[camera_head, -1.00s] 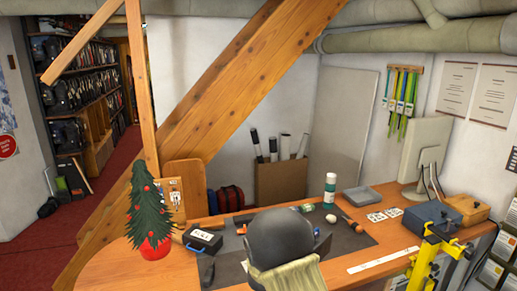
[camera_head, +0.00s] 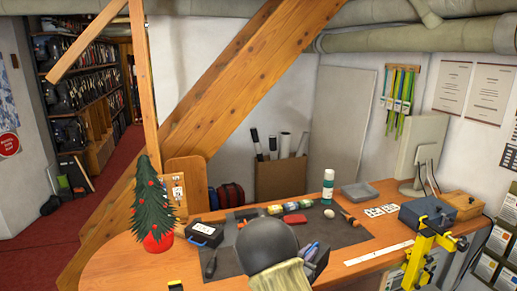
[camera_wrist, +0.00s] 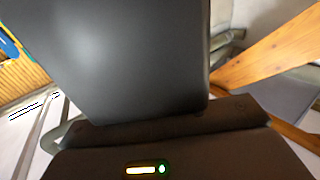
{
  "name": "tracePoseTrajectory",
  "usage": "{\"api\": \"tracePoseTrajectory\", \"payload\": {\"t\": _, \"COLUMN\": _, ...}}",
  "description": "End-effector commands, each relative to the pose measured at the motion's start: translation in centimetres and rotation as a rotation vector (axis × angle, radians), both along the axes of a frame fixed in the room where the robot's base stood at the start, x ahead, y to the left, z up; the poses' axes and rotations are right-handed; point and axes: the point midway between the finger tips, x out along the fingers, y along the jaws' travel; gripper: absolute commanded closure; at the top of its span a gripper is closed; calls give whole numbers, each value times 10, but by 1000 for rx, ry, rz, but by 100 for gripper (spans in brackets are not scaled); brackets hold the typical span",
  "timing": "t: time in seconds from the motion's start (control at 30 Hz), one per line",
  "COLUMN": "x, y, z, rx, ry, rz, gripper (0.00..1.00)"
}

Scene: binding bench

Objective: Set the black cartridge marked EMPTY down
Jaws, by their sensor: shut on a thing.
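In the wrist view a large smooth dark block (camera_wrist: 130,60), which I take to be the black cartridge, fills the upper left and middle. It meets the dark front of my gripper (camera_wrist: 165,128), which is shut on it. No EMPTY marking shows on the side facing the camera.
The curved wooden desk (camera_head: 120,262) carries a dark mat (camera_head: 345,236), a red-potted tree (camera_head: 153,210), a green-and-white bottle (camera_head: 328,186), a grey tray (camera_head: 360,192) and a yellow clamp (camera_head: 425,255). Bare wood shows at the front left. A small black-and-yellow thing (camera_head: 176,286) is cut off below.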

Motion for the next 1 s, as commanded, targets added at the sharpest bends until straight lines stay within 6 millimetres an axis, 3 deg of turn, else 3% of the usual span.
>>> {"api": "tracePoseTrajectory", "payload": {"t": 0.5, "x": -39, "y": 0, "z": -109, "rx": -9, "ry": 9, "rz": 309, "gripper": 100}}
{"api": "tracePoseTrajectory", "payload": {"t": 1.0, "x": -83, "y": 2, "z": -178, "rx": -4, "ry": 3, "rz": 609, "gripper": 100}}
